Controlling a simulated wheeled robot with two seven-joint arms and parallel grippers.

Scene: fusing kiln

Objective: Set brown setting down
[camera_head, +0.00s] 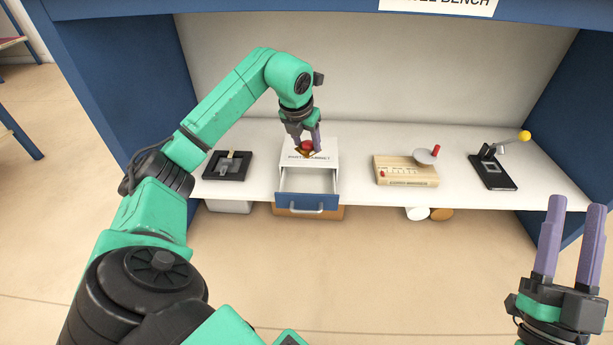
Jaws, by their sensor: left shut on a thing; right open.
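My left gripper (305,142) reaches over the bench from the left and is shut on a small brown setting (307,153) with a red round part. The fingers hide much of the setting. It is over the white top of a small drawer cabinet (289,158); I cannot tell whether it touches that top. My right gripper (573,203) is open and empty at the lower right, in front of the bench.
The cabinet's blue drawer (307,202) is pulled out at the front. A black fixture (228,166) stands left of it. A beige device (404,172) and a black lever device with a yellow knob (494,172) stand to the right. White bench top (355,180) shows between them.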

